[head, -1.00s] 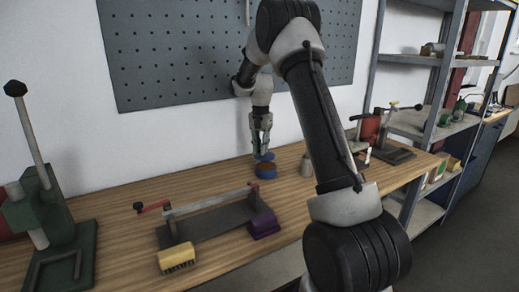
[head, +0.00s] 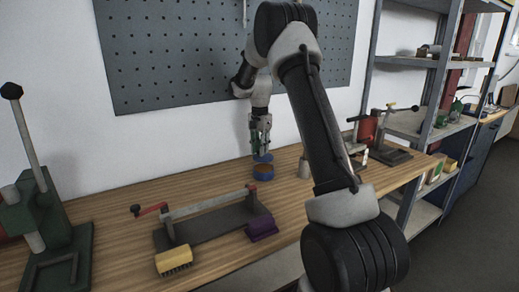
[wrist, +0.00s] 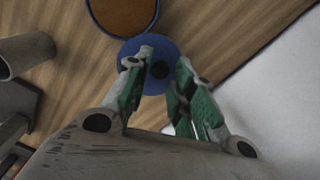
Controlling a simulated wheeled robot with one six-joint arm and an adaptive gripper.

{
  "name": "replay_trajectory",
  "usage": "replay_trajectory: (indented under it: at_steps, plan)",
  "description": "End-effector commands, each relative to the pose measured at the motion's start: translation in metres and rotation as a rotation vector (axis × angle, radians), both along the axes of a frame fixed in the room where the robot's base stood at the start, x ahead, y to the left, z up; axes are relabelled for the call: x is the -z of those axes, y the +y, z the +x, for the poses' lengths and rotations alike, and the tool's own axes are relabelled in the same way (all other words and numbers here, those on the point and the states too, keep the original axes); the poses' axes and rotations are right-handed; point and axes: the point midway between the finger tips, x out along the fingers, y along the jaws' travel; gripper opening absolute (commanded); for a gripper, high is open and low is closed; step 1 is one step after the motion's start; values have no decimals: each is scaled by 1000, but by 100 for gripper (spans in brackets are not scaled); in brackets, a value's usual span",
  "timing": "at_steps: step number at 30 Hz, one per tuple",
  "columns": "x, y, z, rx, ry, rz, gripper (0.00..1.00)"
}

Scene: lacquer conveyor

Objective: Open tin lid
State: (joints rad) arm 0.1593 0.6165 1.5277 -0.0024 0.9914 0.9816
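The tin (head: 264,173) stands on the bench with a blue body. In the wrist view the tin (wrist: 124,16) is uncovered, with brown contents inside a blue rim. The round blue lid (wrist: 148,50), with a dark knob at its centre, is off the tin and beside its rim. In the head view the lid (head: 263,157) shows just behind the tin; whether it rests on the bench is hard to tell. My gripper (wrist: 162,64) points down over the lid. Its fingers are apart, one on each side of the knob, with gaps showing.
A bar fixture (head: 208,219), yellow brush (head: 174,260) and purple block (head: 261,227) lie in front. A green press (head: 56,238) is at left, a red-and-black press (head: 384,150) at right. The wall and pegboard (head: 205,55) are close behind.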

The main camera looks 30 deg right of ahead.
Motion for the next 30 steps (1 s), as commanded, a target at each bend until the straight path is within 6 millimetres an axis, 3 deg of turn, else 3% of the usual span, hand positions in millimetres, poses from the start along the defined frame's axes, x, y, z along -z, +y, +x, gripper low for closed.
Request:
replay_trajectory:
  at_steps: [14,24,30]
  plan:
    - [-7,1,-1,-1,2,2,40]
    - [-77,1,0,0,0,1,40]
    - [-109,0,0,0,2,1,40]
